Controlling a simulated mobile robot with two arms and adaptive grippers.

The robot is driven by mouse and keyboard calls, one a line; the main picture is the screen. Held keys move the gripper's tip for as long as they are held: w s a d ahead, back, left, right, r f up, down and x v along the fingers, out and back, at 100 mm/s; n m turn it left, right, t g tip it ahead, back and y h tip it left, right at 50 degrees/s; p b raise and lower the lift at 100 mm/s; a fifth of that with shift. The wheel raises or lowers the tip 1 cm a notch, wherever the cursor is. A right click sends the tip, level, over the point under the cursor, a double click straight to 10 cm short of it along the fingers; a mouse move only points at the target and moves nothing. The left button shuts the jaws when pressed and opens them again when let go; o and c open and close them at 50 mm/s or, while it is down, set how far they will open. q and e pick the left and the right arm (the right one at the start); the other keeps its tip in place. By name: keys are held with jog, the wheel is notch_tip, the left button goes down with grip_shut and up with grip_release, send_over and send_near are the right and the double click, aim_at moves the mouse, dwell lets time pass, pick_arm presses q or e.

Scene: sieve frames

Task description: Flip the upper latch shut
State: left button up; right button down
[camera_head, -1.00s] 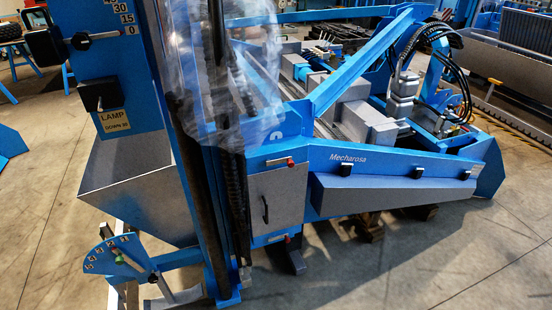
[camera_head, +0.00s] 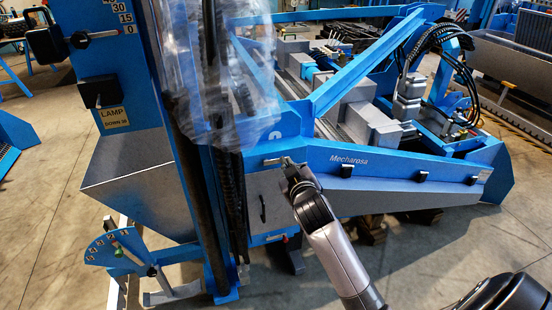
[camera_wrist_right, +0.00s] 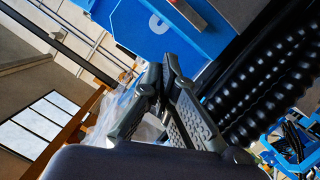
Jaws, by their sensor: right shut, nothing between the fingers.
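The upper latch (camera_head: 270,161) is a small metal bar on the blue frame, above the grey door (camera_head: 254,212). It lies roughly level. My right gripper (camera_head: 287,164) is shut and empty at the latch's right end, covering its red tip in the head view. I cannot tell whether they touch. In the right wrist view, the gripper's fingertips (camera_wrist_right: 161,74) are together in front of the blue frame, and a grey metal piece, probably the latch (camera_wrist_right: 187,13), shows above them. My left gripper is not in view.
A lower latch (camera_head: 277,238) sits below the door, partly near my arm. Black ribbed hoses (camera_head: 233,190) and a clear plastic wrap (camera_head: 222,85) stand left of the latch. A blue beam marked Mecharosa (camera_head: 400,165) runs to the right. Grey floor is open in front.

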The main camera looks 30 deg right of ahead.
jog(key=shift+w+r, duration=0.15)
jog(key=w+d+f, duration=0.5)
jog(key=w+f, duration=0.1)
jog(key=w, duration=0.2)
jog(key=shift+w+p, duration=0.25)
jog(key=shift+p, duration=0.05)
dwell(0.3)
